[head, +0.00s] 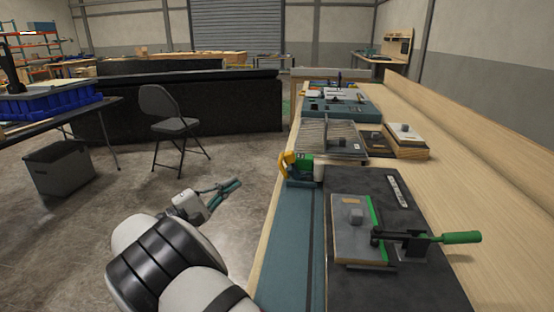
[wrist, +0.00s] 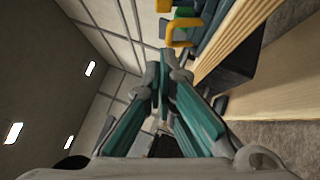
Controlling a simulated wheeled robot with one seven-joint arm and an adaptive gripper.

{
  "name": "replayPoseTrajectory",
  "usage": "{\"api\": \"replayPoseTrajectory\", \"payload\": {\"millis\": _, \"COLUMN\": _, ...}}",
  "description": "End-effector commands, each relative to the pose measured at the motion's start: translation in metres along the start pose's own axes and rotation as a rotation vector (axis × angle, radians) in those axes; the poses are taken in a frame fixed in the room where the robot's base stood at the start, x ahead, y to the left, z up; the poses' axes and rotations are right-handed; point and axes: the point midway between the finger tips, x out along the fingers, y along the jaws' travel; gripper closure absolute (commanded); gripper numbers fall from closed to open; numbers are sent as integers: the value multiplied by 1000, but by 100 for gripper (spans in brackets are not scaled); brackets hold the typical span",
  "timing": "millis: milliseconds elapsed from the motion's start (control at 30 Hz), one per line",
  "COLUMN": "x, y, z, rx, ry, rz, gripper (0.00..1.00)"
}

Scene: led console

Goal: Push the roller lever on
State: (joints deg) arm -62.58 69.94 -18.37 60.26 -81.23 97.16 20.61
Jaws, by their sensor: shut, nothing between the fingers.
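A yellow curved part on a green body (head: 303,168) stands at the left edge of the workbench; it looks like the roller lever, but its on or off position is too small to tell. In the wrist view a yellow-orange bent part (wrist: 180,30) shows at the top, just beyond the fingertips in the picture. My gripper (head: 230,186) is shut and empty, over the floor left of the bench and apart from the yellow part. Its teal fingers (wrist: 168,62) meet at the tips in the wrist view.
A dark plate with a green-handled clamp (head: 440,239) lies on the near bench. Behind the yellow part are a ribbed grey panel (head: 325,138), stacked boards (head: 405,142) and a teal console (head: 340,108). A folding chair (head: 168,120) stands on the open floor at left.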

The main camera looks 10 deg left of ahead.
Motion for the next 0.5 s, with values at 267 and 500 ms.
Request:
{"api": "replayPoseTrajectory", "payload": {"millis": 267, "x": -6, "y": 0, "z": -3, "rx": 4, "ry": 7, "rz": 16, "gripper": 100}}
{"api": "replayPoseTrajectory", "payload": {"millis": 500, "x": -1, "y": 0, "z": -3, "rx": 3, "ry": 5, "rz": 14, "gripper": 100}}
